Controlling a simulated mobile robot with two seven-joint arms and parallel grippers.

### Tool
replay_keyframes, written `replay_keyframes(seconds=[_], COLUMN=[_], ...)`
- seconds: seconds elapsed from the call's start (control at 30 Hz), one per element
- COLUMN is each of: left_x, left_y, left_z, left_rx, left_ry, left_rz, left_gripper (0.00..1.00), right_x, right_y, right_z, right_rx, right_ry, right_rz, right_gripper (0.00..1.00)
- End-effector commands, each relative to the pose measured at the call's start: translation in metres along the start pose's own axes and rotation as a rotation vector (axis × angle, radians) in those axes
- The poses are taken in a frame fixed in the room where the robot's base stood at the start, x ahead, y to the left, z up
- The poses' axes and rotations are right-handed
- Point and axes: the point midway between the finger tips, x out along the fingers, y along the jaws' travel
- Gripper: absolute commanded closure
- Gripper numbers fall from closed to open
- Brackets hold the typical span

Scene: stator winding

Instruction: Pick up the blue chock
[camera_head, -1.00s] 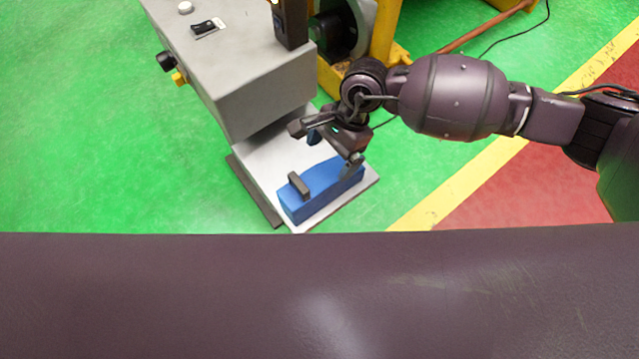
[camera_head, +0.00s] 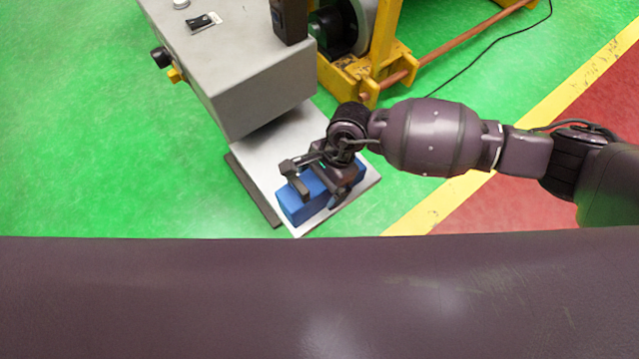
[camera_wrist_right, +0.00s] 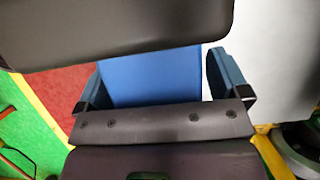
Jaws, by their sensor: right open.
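My left gripper is not in view.
The grey machine body (camera_head: 240,85) stands just behind and left of the chock. A yellow frame (camera_head: 375,70) with a motor stands at the back. My own dark body fills the bottom of the head view. Green floor is free at the left.

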Motion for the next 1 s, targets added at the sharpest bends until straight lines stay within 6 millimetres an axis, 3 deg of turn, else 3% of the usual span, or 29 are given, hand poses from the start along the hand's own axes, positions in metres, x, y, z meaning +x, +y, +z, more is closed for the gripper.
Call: replay_keyframes(seconds=[0.07, 0.4, 0.77, 1.0], left_x=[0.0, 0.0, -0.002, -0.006], left_y=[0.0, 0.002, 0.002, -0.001], left_z=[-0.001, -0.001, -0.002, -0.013], left_rx=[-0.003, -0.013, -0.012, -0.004], left_ry=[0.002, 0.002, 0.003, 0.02], left_rz=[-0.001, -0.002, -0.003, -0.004], left_gripper=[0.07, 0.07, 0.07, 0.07], right_x=[-0.001, -0.001, -0.008, -0.045], right_y=[0.0, 0.0, -0.001, -0.002], right_z=[0.0, 0.0, 0.003, 0.017], right_rx=[0.0, 0.0, -0.002, -0.005], right_ry=[0.0, 0.0, 0.001, 0.005], right_rz=[-0.001, -0.001, -0.004, -0.009], right_gripper=[0.11, 0.63, 0.65, 0.65])
